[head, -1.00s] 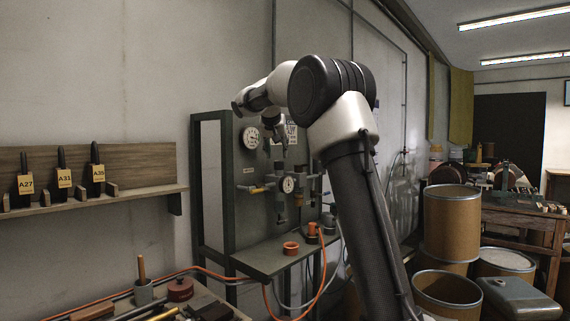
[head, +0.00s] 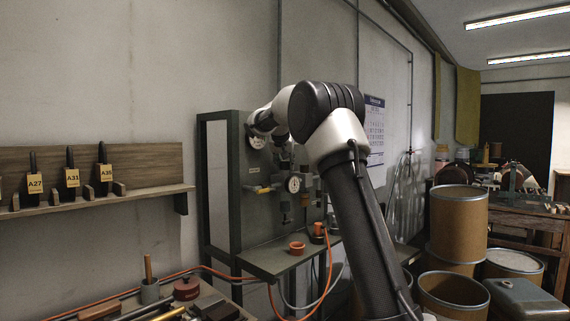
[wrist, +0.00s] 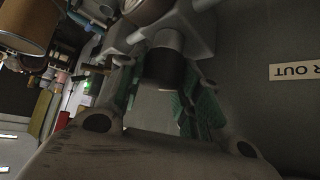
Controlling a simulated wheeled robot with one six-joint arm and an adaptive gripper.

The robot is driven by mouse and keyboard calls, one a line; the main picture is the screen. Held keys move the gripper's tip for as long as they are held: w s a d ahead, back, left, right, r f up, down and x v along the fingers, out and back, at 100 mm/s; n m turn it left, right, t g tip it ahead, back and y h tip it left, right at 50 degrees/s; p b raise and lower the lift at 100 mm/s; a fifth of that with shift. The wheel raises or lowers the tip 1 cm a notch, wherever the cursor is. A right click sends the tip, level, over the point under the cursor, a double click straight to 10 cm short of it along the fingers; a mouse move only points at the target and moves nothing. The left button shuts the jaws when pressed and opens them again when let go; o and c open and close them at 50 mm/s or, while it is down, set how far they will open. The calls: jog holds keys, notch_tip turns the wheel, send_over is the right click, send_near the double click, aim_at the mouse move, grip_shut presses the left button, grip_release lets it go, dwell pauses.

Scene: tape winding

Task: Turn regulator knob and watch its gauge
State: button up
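In the wrist view the open fingers of my gripper (wrist: 160,98), with green pads, are on either side of a dark round knob (wrist: 165,70) below a grey fitting. Whether the pads touch it I cannot tell. In the head view a white-faced gauge (head: 294,184) with a dark needle sits on the panel (head: 245,215); its reading is too small to make out. My gripper is mostly hidden behind my arm in the head view.
A yellow-handled valve (head: 263,190) is left of the lower gauge. Brown drums (head: 457,220) stand at right. A shelf (head: 95,205) with tagged tools is on the left wall.

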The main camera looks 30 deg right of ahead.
jog(key=c, duration=0.3)
jog(key=shift+d+n+t+y, duration=0.1)
jog(key=shift+n+t+y, duration=0.35)
jog(key=shift+n, duration=0.35)
jog(key=shift+n+t+y, duration=0.35)
jog(key=shift+n+y, duration=0.8)
jog(key=shift+n, duration=0.35)
jog(key=o, duration=0.7)
jog(key=v, duration=1.2)
